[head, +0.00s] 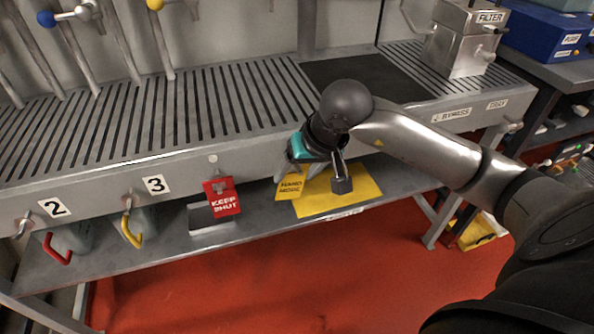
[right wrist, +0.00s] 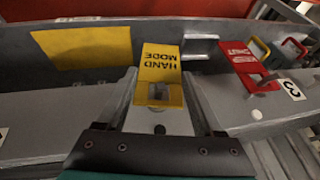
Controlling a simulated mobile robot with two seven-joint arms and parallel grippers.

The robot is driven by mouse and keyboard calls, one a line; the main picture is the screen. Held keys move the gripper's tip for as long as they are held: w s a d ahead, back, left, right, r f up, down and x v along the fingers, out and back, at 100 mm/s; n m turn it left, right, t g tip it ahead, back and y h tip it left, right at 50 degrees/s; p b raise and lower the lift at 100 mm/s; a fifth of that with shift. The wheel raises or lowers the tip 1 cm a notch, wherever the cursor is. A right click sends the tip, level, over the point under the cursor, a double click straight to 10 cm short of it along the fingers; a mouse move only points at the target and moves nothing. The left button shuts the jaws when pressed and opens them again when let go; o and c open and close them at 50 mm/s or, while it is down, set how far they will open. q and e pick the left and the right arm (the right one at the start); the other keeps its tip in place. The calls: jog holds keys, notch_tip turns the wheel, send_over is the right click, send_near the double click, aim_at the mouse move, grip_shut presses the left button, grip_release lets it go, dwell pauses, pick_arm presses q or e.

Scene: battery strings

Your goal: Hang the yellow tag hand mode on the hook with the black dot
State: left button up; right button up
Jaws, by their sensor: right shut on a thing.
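The yellow HAND MODE tag (head: 290,187) hangs below my right gripper (head: 298,160), in front of the bench's front rail. In the right wrist view the tag (right wrist: 161,62) appears upside down, with a square window at its near end. My right gripper (right wrist: 165,115) is shut on that end. No hook with a black dot can be made out; the gripper hides part of the rail. My left gripper is not in view.
A red KEEP SHUT tag (head: 222,197) hangs on the rail below a pale dot (head: 213,158). A yellow sheet (head: 350,205) lies on the lower shelf. A FILTER box (head: 462,45) stands on the bench.

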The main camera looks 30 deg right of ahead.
jog(key=o, duration=1.3)
jog(key=shift+o, duration=0.2)
jog(key=shift+s+r, duration=0.1)
jog(key=shift+r, duration=0.15)
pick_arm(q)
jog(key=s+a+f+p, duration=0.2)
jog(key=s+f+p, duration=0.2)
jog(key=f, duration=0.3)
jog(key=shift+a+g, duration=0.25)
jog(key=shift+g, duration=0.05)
pick_arm(e)
jog(key=v, duration=1.4)
jog(key=shift+s+r, duration=0.25)
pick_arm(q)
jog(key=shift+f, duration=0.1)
